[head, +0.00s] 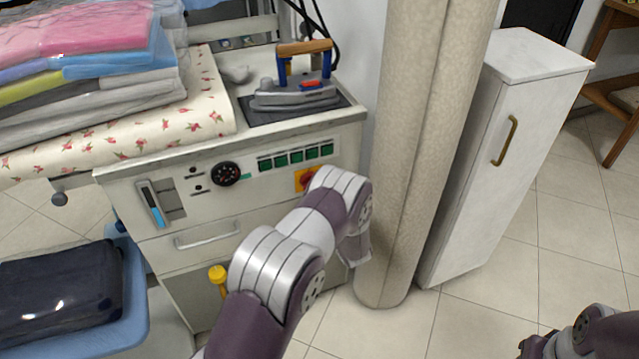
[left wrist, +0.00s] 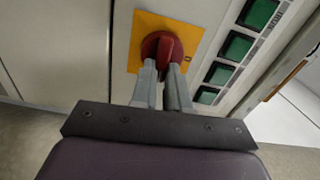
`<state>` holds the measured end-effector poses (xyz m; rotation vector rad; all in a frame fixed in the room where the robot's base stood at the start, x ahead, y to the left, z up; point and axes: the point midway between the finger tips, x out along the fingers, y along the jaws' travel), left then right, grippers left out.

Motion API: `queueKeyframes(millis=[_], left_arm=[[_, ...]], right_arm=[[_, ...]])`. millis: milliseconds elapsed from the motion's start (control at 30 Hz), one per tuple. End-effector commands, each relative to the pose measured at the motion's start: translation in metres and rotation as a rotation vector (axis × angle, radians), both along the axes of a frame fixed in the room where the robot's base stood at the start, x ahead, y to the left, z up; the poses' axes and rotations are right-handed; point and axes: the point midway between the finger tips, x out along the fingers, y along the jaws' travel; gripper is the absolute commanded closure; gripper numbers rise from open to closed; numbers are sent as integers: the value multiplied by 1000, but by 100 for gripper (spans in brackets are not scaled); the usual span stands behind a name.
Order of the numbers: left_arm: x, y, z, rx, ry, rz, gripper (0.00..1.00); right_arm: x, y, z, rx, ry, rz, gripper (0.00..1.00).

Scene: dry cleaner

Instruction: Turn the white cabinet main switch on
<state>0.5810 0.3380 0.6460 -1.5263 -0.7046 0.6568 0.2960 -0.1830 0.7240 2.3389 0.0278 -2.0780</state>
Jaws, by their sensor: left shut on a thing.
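The main switch is a red rotary knob (head: 308,182) on a square yellow plate (head: 299,186), at the right end of the white cabinet's (head: 130,190) front panel. My left arm partly covers it in the head view. In the left wrist view the red knob (left wrist: 163,47) sits on its yellow plate (left wrist: 190,34), its raised grip between the fingertips of my left gripper (left wrist: 164,72). The gripper is shut on that grip. My left fingers are hidden in the head view. My right gripper (head: 538,346) is dark and partly cut off at the lower right, away from the cabinet.
Green switches (head: 296,157) and a black dial (head: 226,174) share the panel. An iron (head: 295,95) stands on top, beside folded clothes (head: 90,85). A beige column (head: 415,150) stands close to the right of my left arm. A tall white locker (head: 500,160) is beyond it.

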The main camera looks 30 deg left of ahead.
Motion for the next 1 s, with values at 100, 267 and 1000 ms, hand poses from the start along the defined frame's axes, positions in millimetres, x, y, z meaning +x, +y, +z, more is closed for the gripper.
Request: queueKeyframes(millis=[100,267,1000], left_arm=[[-1,0,-1,26,35,0,100],[-1,0,-2,46,60,0,100],[0,0,-2,54,67,0,60]], right_arm=[[0,0,4,0,0,0,57],[0,0,6,0,0,0,57],[0,0,6,0,0,0,57]])
